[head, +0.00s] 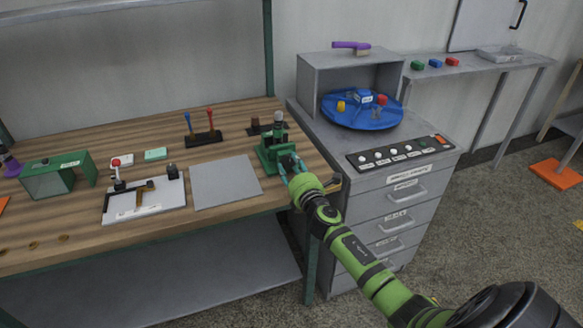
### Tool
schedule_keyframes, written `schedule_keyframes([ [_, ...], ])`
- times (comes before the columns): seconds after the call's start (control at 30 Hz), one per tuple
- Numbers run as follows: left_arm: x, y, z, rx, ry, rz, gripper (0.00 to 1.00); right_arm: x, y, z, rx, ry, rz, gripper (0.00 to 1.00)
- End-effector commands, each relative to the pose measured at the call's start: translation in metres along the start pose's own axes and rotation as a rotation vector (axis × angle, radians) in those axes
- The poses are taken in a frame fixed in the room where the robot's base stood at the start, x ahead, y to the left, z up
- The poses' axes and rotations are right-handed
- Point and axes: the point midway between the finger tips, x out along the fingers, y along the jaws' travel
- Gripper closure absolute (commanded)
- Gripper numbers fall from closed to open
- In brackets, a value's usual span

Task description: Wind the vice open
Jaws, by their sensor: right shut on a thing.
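How wide the vice jaws stand is too small to tell. My left gripper is not in view.
A grey mat (224,183) lies left of the vice, with a white board with a slotted track (146,203) beyond it. Two levers (203,136) stand behind. A grey drawer cabinet (405,195) with a blue turntable (361,117) stands close on the right.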

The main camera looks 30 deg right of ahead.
Motion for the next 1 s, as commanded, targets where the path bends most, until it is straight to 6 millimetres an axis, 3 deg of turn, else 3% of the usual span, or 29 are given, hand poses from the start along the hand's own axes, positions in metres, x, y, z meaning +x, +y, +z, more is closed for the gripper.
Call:
schedule_keyframes([
  [0.37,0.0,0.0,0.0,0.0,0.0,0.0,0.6,0.001,0.001,0.007,-0.005,-0.012,-0.001,0.89],
  [0.4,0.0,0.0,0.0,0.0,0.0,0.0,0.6,0.002,0.001,0.007,-0.005,-0.012,-0.001,0.44],
  [0.43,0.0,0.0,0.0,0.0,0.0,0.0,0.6,0.002,0.001,0.007,-0.005,-0.012,-0.001,0.33],
  [0.8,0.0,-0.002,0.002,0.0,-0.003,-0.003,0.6,-0.001,0.001,0.002,-0.003,-0.004,0.001,0.33],
  [1.0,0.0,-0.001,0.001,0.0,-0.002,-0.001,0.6,-0.022,-0.001,0.002,-0.007,-0.003,0.001,0.33],
])
